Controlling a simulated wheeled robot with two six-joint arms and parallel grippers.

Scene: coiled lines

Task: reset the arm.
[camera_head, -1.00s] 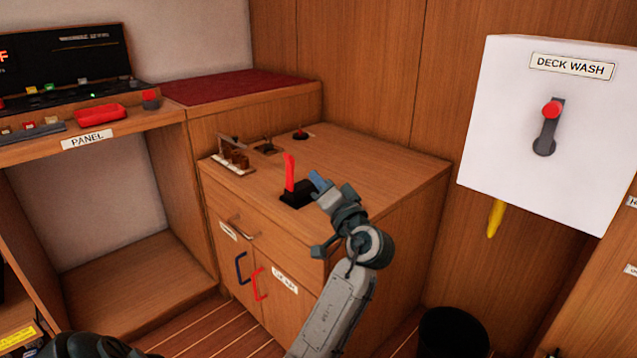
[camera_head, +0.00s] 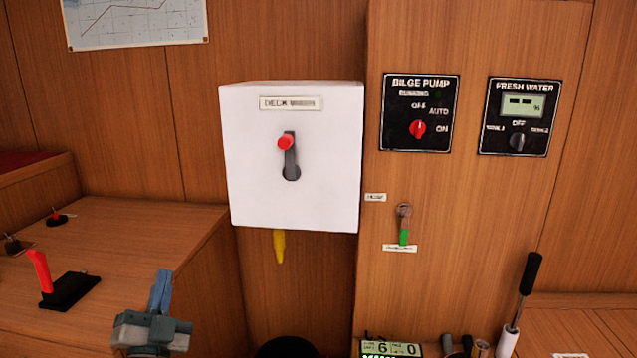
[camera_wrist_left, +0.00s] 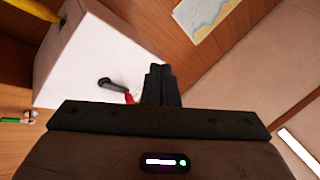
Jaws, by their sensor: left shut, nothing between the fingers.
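My left gripper (camera_head: 160,292) rises at the lower left of the head view, its blue-grey fingers together and empty. It stands in front of the wooden cabinet, right of the red lever (camera_head: 40,272) on its black base. In the left wrist view the shut fingers (camera_wrist_left: 160,82) point toward the wall, with the white deck wash box (camera_wrist_left: 85,62) beyond and to the left. I cannot tell how far the fingers are from the box. My right gripper is in neither view.
The deck wash box (camera_head: 240,160) has a red-knobbed lever (camera_head: 290,158). To its right are the bilge pump panel (camera_head: 418,112), the fresh water panel (camera_head: 517,116) and a key with a green tag (camera_head: 403,228). A black-handled lever (camera_head: 520,300) stands at lower right.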

